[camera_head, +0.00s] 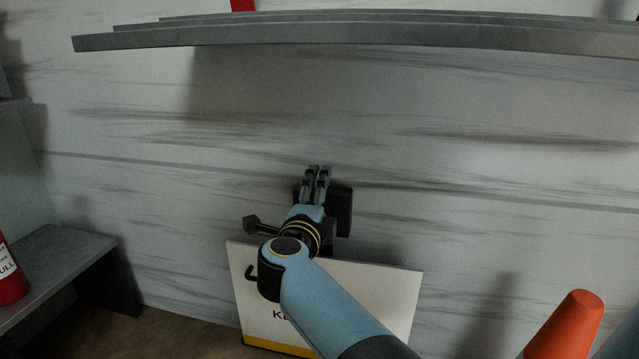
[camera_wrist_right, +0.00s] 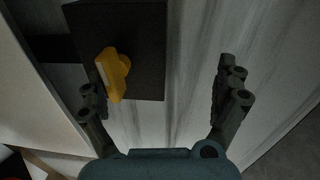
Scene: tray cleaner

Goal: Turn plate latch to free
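A dark block (camera_head: 343,212) is fixed on the wall behind my right gripper. In the wrist view the yellow latch (camera_wrist_right: 113,73) sits on this dark block (camera_wrist_right: 148,35). A white plate (camera_head: 395,290) with black lettering and a yellow lower band is below the block, partly hidden by my arm. My right gripper (camera_head: 318,172) is at the block; in the wrist view its fingers (camera_wrist_right: 160,85) are wide apart. The latch lies between them in the picture, close to the left finger; I cannot tell whether they touch. The latch is hidden in the head view. My left gripper is not in view.
A grey shelf (camera_head: 350,34) runs across the wall above. A grey bench (camera_head: 55,265) with a red cylinder (camera_head: 8,272) is at the left. An orange cone-shaped object (camera_head: 567,325) stands at the lower right. The wall between block and shelf is clear.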

